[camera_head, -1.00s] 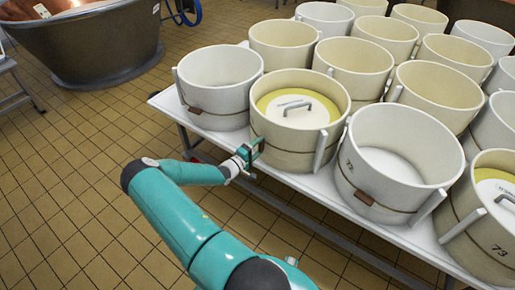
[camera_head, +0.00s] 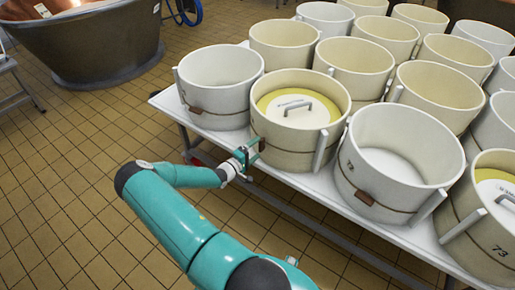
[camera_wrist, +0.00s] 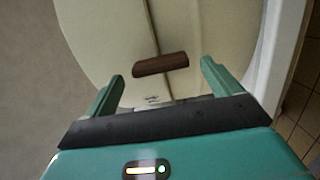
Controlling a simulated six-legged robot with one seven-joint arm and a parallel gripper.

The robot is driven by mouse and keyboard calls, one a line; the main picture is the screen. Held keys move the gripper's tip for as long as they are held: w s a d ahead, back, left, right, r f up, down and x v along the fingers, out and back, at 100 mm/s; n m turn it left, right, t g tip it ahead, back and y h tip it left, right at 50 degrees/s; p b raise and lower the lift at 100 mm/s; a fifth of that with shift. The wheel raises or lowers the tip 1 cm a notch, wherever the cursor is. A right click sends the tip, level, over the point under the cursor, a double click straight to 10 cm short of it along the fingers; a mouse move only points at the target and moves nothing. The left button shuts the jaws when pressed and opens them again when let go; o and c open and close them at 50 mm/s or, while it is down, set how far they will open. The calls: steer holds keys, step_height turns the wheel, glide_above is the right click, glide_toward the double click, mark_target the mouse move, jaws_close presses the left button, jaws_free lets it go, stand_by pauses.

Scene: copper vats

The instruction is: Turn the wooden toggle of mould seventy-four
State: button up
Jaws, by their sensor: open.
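The cream mould (camera_head: 285,139) in front of my gripper holds a yellow mass under a white lid with a grey handle (camera_head: 297,104). Its number cannot be read. In the wrist view its pale wall (camera_wrist: 105,35) fills the upper part, with a dark seam and a thin cord. The brown wooden toggle (camera_wrist: 160,64) lies nearly level across the seam, slightly tilted. My gripper (camera_wrist: 162,72) is open, with one finger on each side of the toggle and gaps at both ends.
Mould 72 (camera_head: 355,200) stands to the right, mould 73 (camera_head: 462,250) beyond it, and a whitish mould (camera_head: 215,112) to the left. Several more stand behind on the white table (camera_head: 305,184). A copper vat (camera_head: 85,48) is at the back left. The tiled floor between is clear.

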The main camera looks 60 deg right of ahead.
steer(key=v, duration=1.1)
steer(key=shift+a, duration=0.35)
steer(key=shift+w, duration=0.1)
steer(key=w+a+r+m+t+y, duration=0.1)
steer(key=w+a+r+y, duration=0.1)
steer(key=a+r+y, duration=0.7)
steer(key=w+a+r+m+t+y, duration=0.1)
steer(key=w+a+r+m+y, duration=0.15)
steer(key=a+r, duration=1.2)
steer(key=s+a+r+n+t+y, duration=0.2)
steer(key=s+a+r+n+t, duration=0.1)
steer(key=a+r, duration=0.6)
steer(key=s+a+r+n+t+y, duration=0.3)
steer(key=a+r, duration=0.5)
steer(key=a, duration=0.3)
steer(key=s+n+t, duration=0.1)
steer(key=s+t, duration=0.1)
steer(key=s, duration=0.1)
steer(key=shift+s+r+t+y, duration=0.35)
steer(key=shift+r+t, duration=0.05)
steer(key=shift+a, duration=0.1)
